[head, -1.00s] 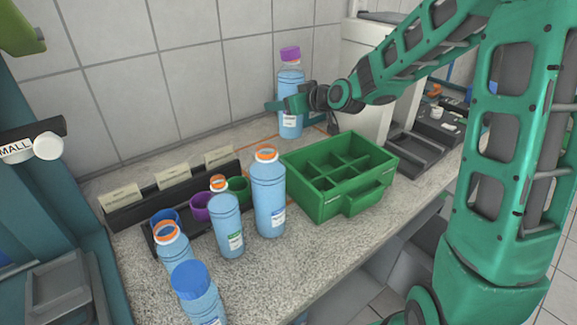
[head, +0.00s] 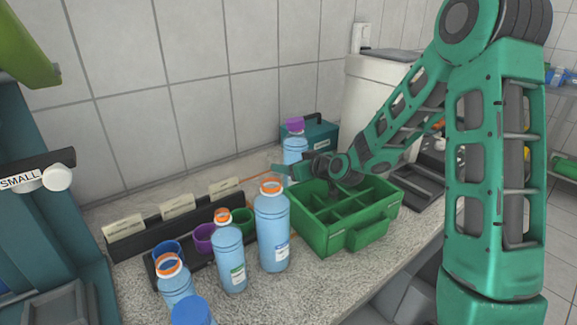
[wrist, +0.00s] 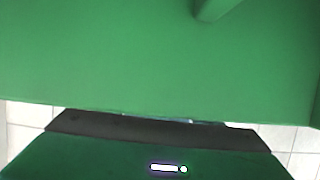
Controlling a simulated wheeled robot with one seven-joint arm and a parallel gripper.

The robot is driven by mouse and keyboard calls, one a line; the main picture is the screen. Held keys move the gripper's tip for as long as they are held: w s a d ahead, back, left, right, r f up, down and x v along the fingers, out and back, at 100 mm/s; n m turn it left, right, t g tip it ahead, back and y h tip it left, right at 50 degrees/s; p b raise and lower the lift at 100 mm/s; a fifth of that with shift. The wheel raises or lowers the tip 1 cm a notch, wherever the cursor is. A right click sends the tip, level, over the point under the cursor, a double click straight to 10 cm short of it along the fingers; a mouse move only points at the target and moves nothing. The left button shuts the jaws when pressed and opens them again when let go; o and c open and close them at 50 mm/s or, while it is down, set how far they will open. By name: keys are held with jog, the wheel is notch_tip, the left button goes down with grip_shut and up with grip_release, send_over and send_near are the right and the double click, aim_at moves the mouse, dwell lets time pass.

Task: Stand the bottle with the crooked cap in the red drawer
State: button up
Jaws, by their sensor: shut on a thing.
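A blue bottle with a purple cap (head: 295,147) stands at the back of the counter, behind the green divided crate. Its cap looks slightly tilted. My gripper (head: 292,170) is shut on this bottle at its body, with a teal finger showing on its left. The crate and my gripper hide the bottle's lower part, so I cannot tell whether it touches the counter. The wrist view is mostly filled by a plain green surface, and the bottle cannot be made out there. No red drawer shows in these frames.
The green divided crate (head: 362,238) stands just in front of my gripper. Orange-necked bottles (head: 272,230) (head: 230,258) stand to its left, beside a black rack with cups (head: 204,238). A teal box (head: 322,135) sits behind the held bottle.

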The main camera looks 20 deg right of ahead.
jog(key=o, duration=1.7)
jog(key=shift+o, duration=0.2)
